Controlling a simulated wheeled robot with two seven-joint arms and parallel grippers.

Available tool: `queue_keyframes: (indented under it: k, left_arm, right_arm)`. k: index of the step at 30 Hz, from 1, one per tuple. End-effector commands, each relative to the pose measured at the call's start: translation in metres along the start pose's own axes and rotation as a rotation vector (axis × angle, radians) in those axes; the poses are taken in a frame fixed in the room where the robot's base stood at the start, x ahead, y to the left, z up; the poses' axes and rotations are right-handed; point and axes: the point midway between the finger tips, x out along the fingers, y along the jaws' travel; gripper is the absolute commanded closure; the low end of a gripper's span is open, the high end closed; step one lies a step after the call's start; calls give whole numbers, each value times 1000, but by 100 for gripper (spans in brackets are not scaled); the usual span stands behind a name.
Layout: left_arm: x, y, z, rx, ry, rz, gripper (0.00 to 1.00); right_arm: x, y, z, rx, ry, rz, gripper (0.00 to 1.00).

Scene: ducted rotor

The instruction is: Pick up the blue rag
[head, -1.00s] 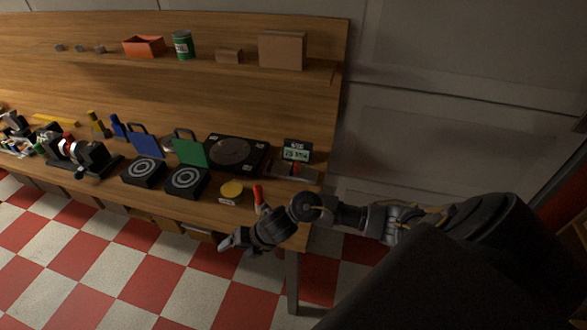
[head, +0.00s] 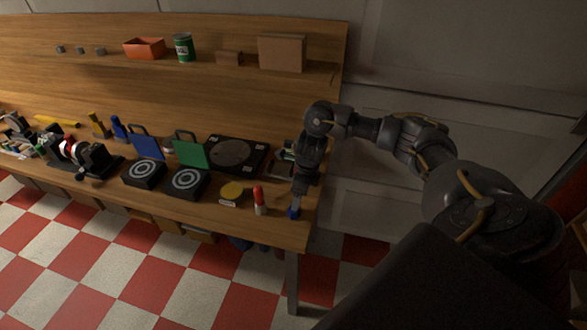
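A small blue patch, which looks like the blue rag (head: 293,213), shows on the workbench top near its front right corner. My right gripper (head: 295,208) points down right at it, with the fingertips at or touching the blue. The fingers cover most of the rag, and I cannot tell whether they are open or shut on it. My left gripper is not in view.
A red-and-white bottle (head: 259,201) stands just left of my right gripper. A yellow round lid (head: 231,190) and black boxes with ring targets (head: 187,182) are further left. Something dark blue (head: 240,243) lies below the bench. The shelf (head: 205,62) holds several items.

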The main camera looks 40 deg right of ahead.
Motion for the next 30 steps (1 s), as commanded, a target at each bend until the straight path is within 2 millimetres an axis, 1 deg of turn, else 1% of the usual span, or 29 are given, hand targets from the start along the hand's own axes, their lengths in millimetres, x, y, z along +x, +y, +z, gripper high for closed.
queue_keyframes:
  k: [1,4,7,14,19,21,24,30]
  left_arm:
    - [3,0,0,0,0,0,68]
    - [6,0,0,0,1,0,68]
    - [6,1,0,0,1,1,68]
    - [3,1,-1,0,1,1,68]
    - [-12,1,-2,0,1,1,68]
    - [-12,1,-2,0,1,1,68]
    - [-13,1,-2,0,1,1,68]
    - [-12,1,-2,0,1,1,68]
  right_arm:
    - [12,1,-1,2,2,4,20]
    - [25,1,0,2,0,3,20]
    - [32,1,0,2,0,1,20]
    - [37,2,1,2,0,2,20]
    - [59,5,4,5,3,3,20]
    - [71,4,5,5,1,2,20]
    - [81,4,5,4,0,1,20]
    - [85,3,5,2,-2,0,20]
